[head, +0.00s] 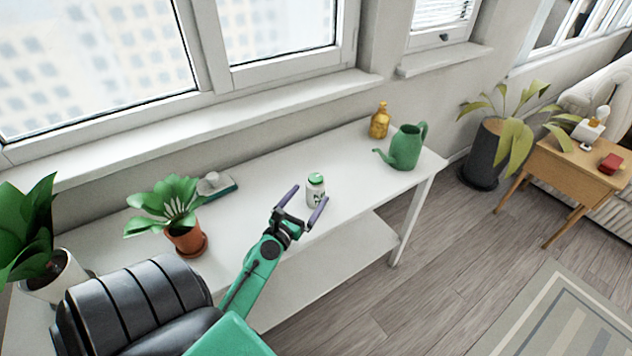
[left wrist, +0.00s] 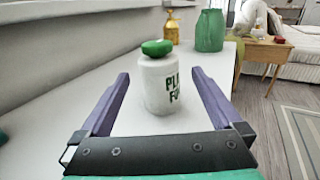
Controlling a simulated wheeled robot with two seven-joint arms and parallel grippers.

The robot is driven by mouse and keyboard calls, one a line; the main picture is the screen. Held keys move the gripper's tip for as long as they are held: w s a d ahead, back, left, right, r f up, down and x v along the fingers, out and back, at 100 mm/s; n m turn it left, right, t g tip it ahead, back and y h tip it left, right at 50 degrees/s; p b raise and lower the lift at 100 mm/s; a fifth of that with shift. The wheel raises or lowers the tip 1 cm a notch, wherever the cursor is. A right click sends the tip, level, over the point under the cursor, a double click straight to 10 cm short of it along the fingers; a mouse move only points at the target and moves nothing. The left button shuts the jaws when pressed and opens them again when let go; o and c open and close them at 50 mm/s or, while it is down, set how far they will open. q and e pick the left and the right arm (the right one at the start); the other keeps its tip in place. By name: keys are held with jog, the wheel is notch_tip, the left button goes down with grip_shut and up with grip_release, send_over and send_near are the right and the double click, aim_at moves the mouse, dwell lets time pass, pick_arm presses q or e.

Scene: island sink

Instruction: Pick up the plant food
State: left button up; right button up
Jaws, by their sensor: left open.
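The plant food (head: 316,191) is a small white bottle with a green cap and dark lettering, standing upright on the white table (head: 345,160). In the left wrist view the bottle (left wrist: 160,85) stands ahead, between the lines of the two fingers. My left gripper (head: 303,204) is open and empty, with its purple fingers pointing at the bottle from the near side. In the left wrist view the gripper (left wrist: 160,88) shows a finger on each side of the bottle, with gaps. I cannot tell how far the fingertips reach past it. My right gripper is not in view.
A green watering can (head: 404,148) and a yellow bottle (head: 379,121) stand at the table's right end. A potted plant (head: 184,238) and a green-based object (head: 216,186) stand to the left. The table is clear around the plant food.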

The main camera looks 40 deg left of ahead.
pick_arm(q)
jog(key=p+x, duration=0.1)
jog(key=x, duration=0.7)
jog(key=shift+w+a+r, duration=0.1)
jog(key=shift+w, duration=0.05)
jog(key=shift+r, duration=0.15)
jog(key=c, duration=1.5)
